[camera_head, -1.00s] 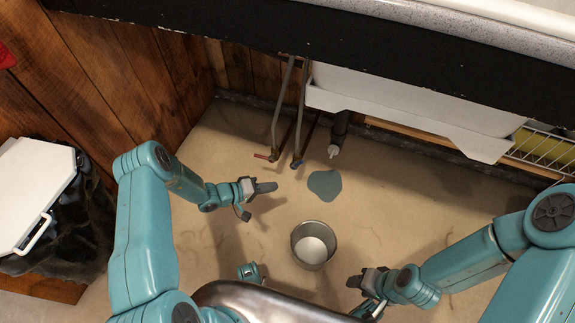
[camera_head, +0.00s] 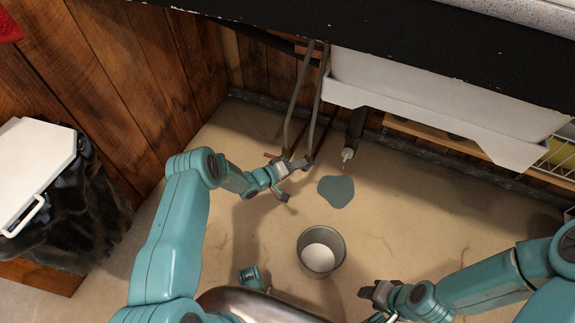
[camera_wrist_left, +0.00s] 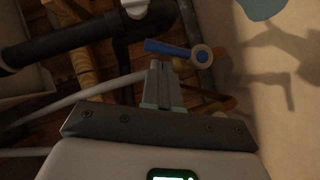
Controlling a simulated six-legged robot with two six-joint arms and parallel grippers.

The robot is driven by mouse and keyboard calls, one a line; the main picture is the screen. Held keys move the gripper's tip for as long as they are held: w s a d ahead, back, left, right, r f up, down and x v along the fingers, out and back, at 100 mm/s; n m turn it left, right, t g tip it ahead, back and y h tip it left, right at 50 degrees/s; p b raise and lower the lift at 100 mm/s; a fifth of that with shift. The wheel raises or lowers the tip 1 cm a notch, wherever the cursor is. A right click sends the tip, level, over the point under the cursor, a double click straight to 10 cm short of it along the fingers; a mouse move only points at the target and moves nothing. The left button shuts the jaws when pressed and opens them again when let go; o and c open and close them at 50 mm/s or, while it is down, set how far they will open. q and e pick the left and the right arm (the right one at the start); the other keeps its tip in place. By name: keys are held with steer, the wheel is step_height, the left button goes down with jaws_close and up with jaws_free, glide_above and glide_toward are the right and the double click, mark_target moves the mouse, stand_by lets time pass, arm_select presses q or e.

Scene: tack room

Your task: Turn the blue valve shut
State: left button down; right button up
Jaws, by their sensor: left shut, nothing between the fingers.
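The blue valve has a lever handle (camera_wrist_left: 168,47) with a round hub, lying crosswise in the left wrist view. In the head view the valve is mostly covered by my left gripper (camera_head: 306,163). That gripper is shut and empty. In the left wrist view its fingertips (camera_wrist_left: 161,65) are just below the blue lever, close to it; I cannot tell whether they touch. A red valve handle (camera_head: 270,155) sits on the neighbouring pipe, left of my left gripper. My right gripper (camera_head: 371,292) is low in the head view, away from the valves; its jaw opening is unclear.
Two thin pipes (camera_head: 293,105) rise under the white basin (camera_head: 420,100). A dark drain pipe (camera_head: 355,127) with a white tip stands to their right. A blue-grey puddle (camera_head: 337,190) and a metal bucket (camera_head: 321,250) are on the floor. A white-lidded bin (camera_head: 35,170) stands left.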

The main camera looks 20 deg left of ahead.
arm_select(q)
steer(key=shift+d+f, duration=0.2)
steer(key=shift+d, duration=0.15)
arm_select(e)
steer(key=shift+w+f, duration=0.1)
steer(key=shift+f, duration=0.05)
arm_select(q)
steer(key=shift+d+p, duration=0.1)
steer(key=shift+p, duration=0.2)
arm_select(e)
steer(key=shift+d+r, duration=0.3)
arm_select(q)
steer(key=shift+d+r+m+p, duration=0.1)
steer(key=shift+m+p, duration=0.2)
arm_select(e)
steer(key=shift+s+d+r, duration=0.2)
steer(key=shift+d+r, duration=0.05)
steer(key=shift+d, duration=0.1)
